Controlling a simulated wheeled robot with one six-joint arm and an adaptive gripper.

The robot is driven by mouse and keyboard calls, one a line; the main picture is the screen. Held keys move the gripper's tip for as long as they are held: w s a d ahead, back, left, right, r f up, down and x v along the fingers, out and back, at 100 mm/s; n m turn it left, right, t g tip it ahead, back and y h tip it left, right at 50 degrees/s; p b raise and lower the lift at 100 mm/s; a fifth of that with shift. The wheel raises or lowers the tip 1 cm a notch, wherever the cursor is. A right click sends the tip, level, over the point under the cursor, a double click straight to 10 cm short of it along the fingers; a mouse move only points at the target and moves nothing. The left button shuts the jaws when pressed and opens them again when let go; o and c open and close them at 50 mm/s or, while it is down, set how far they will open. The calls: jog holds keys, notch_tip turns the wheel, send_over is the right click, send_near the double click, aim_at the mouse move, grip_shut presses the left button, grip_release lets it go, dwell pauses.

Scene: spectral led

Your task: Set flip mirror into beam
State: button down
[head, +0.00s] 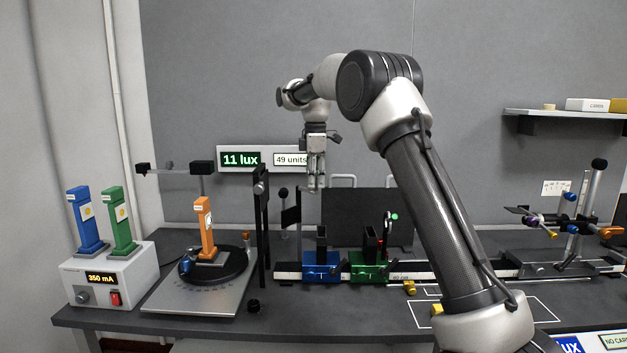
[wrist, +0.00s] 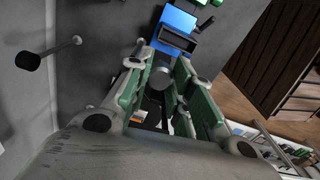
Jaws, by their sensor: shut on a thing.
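My gripper (head: 316,187) points down above the back of the bench, left of the middle. In the wrist view my gripper (wrist: 160,70) has its green-padded fingers closed around a small grey round-ended piece (wrist: 162,77). The fingers hide most of that piece, and I cannot tell whether it is part of the flip mirror. A dark flat plate (head: 290,216), possibly the flip mirror, stands just left of and below the fingertips in the head view. The blue carriage (head: 321,266) sits on the rail below my gripper; it also shows in the wrist view (wrist: 176,27).
A green carriage (head: 369,267) sits right of the blue one on the rail. A black-knobbed post (head: 283,193) and a tall black stand (head: 261,225) stand to the left. An orange LED holder (head: 206,232) is on a turntable. The display (head: 240,160) reads 11 lux.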

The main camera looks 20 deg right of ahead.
jog(key=shift+d, duration=0.1)
dwell(0.4)
jog(key=c, duration=1.2)
grip_release()
notch_tip(320, 180, up, 12)
